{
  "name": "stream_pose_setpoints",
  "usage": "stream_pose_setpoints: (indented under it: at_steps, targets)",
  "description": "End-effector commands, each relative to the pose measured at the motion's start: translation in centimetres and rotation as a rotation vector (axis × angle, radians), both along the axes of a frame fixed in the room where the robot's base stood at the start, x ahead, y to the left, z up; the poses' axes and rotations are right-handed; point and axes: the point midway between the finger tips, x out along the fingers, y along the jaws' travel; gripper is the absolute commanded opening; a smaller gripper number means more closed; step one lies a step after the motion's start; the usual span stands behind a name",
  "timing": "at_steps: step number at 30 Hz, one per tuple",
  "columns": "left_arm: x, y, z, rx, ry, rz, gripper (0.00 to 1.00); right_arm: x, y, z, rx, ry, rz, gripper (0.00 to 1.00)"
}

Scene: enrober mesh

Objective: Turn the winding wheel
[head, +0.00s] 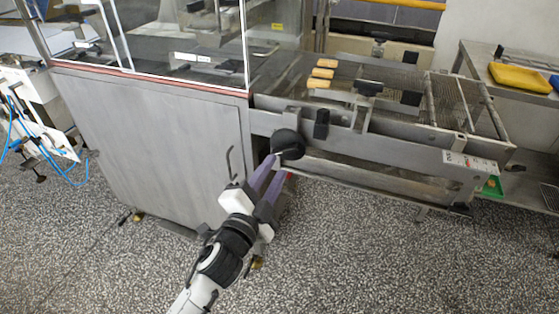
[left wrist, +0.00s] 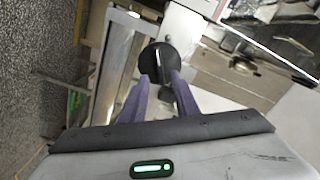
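The winding wheel (head: 288,144) is a black disc with a small dark handle, on the side of the conveyor frame beside the grey cabinet. It also shows in the left wrist view (left wrist: 152,56), straight ahead of the fingers. My left gripper (head: 279,163) has purple fingers and reaches up to the wheel from below. Its fingertips (left wrist: 162,77) stand apart on either side of the dark handle, close to the wheel's face. I cannot tell whether they touch the handle. My right gripper is not in view.
The grey cabinet (head: 150,140) with clear panels stands left of the wheel. A mesh conveyor (head: 455,100) carries several light bars (head: 321,73). A yellow tray (head: 519,77) lies on a side table at right. The speckled floor in front is clear.

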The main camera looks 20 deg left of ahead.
Motion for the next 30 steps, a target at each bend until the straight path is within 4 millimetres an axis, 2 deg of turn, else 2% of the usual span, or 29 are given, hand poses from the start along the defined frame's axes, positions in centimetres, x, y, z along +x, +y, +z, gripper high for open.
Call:
stream_pose_setpoints:
  at_steps: [3, 9, 25, 28, 30]
  targets:
    - [-2.3, 0.1, -0.1, 0.0, 0.002, 0.001, 0.28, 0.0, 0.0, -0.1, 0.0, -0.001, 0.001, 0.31]
    - [-4.2, 0.2, 0.0, 0.001, 0.0, 0.001, 0.28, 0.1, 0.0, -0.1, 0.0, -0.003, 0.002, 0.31]
    - [-4.4, 0.2, 0.0, 0.0, 0.0, 0.0, 0.28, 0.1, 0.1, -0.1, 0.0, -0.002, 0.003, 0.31]
    - [-5.0, 0.2, -1.3, -0.036, 0.033, 0.001, 0.28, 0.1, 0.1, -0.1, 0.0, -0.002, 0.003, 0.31]
    - [-6.0, 0.3, -3.7, -0.106, 0.097, 0.003, 0.28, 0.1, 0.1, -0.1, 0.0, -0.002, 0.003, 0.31]
